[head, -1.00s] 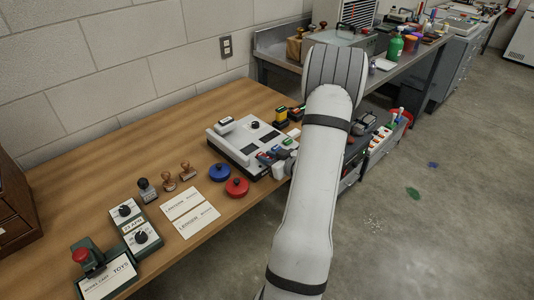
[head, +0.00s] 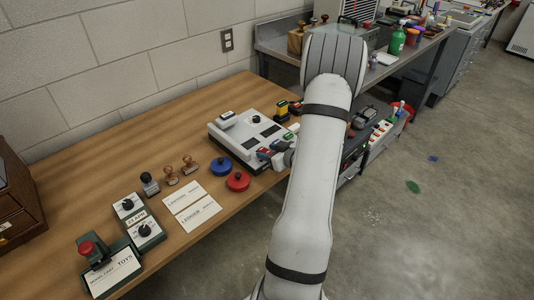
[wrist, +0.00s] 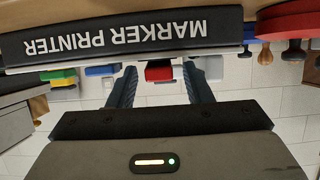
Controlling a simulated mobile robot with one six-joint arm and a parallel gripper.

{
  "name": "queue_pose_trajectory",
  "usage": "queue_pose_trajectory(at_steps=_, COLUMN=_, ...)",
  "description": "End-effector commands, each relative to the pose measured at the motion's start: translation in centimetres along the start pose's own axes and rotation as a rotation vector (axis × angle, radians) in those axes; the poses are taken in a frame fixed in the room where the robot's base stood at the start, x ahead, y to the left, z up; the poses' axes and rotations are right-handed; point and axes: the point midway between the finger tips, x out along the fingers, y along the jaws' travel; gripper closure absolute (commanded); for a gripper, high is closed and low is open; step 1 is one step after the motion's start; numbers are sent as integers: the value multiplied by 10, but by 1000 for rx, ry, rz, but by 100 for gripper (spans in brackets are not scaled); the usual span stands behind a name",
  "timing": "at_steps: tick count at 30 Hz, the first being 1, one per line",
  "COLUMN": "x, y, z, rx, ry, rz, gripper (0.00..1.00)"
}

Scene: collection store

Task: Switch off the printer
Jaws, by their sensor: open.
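The marker printer (head: 236,137) is a white box with a dark base and a black knob, near the right end of the wooden table. In the wrist view its black front with the inverted words MARKER PRINTER (wrist: 118,38) spans the top. My gripper (wrist: 159,70) is open, its two dark blue fingers apart. A red block-like part (wrist: 158,73) shows between the fingertips, with no visible contact; I cannot tell whether it is the switch.
A blue round pad (head: 220,166) and a red round pad (head: 238,181) lie in front of the printer. Stamps (head: 171,175), cards (head: 184,194) and a green dial device (head: 143,232) stand to the left.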

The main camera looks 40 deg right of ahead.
Motion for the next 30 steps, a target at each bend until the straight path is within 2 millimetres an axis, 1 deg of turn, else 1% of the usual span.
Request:
queue_pose_trajectory(at_steps=2, x=-2, y=0, z=0, rx=0, ry=0, rz=1, gripper=55)
queue_pose_trajectory(at_steps=5, x=-12, y=1, z=0, rx=1, ry=0, rz=3, gripper=55)
queue_pose_trajectory(at_steps=12, x=-54, y=1, z=0, rx=1, ry=1, rz=4, gripper=55)
queue_pose_trajectory(at_steps=16, x=-70, y=1, z=0, rx=0, ry=0, rz=3, gripper=55)
queue_pose_trajectory(at_steps=21, x=-79, y=0, z=1, rx=0, ry=-1, rz=1, gripper=55)
queue_pose_trajectory(at_steps=30, x=-79, y=0, z=0, rx=0, ry=0, rz=0, gripper=55)
